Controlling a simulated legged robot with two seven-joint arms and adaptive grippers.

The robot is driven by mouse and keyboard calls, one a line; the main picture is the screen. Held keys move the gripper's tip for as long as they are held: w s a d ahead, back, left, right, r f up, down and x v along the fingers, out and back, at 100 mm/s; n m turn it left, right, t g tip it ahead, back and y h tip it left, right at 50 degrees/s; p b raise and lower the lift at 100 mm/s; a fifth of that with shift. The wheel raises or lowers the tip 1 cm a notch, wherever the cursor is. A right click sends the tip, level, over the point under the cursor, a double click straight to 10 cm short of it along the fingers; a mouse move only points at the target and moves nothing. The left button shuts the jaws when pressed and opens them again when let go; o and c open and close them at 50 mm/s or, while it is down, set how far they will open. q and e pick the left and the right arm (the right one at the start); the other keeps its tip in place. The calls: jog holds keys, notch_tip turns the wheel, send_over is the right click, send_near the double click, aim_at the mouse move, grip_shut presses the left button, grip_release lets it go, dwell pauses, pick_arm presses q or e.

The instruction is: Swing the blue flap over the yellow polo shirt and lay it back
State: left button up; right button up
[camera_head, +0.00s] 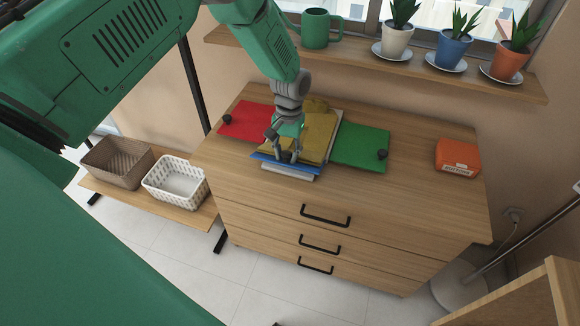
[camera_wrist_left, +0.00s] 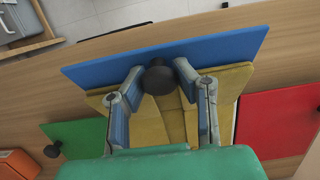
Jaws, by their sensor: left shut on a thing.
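The blue flap (camera_head: 262,157) is at the front end of the folding board, and it spans the upper part of the left wrist view (camera_wrist_left: 100,75). It has a black knob (camera_wrist_left: 159,80). My left gripper (camera_head: 284,156) is shut on this knob, with one finger on each side. The folded yellow polo shirt (camera_head: 318,130) lies on the board's middle, behind the blue flap. The red flap (camera_head: 245,122) lies flat at its left and the green flap (camera_head: 358,147) at its right. A pale board edge shows below the blue flap. My right gripper is out of view.
The board is on a wooden dresser (camera_head: 420,200) with black handles. An orange box (camera_head: 457,157) stands at the dresser's right. Potted plants and a green mug (camera_head: 315,29) stand on the shelf behind. Two baskets are low at left, one white (camera_head: 176,190).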

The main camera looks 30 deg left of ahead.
pick_arm(q)
jog(key=shift+w+r, duration=0.15)
jog(key=shift+w+a+r+g+b, duration=0.25)
jog(key=shift+w+r+g+b, duration=0.15)
jog(key=shift+w+b, duration=0.45)
jog(key=shift+r, duration=0.25)
jog(key=shift+w+r, duration=0.1)
jog(key=shift+r, duration=0.1)
jog(key=w+b, duration=0.1)
jog(key=b, duration=0.1)
jog(key=w+g+b, duration=0.1)
jog(key=shift+a+r+b, duration=0.15)
jog(key=shift+a+b, duration=0.1)
jog(key=shift+b, duration=0.1)
jog(key=shift+w+r+h, duration=0.15)
jog(key=shift+r+h, duration=0.05)
jog(key=shift+h, duration=0.1)
jog(key=shift+r, duration=0.2)
jog(key=shift+w+a, duration=0.1)
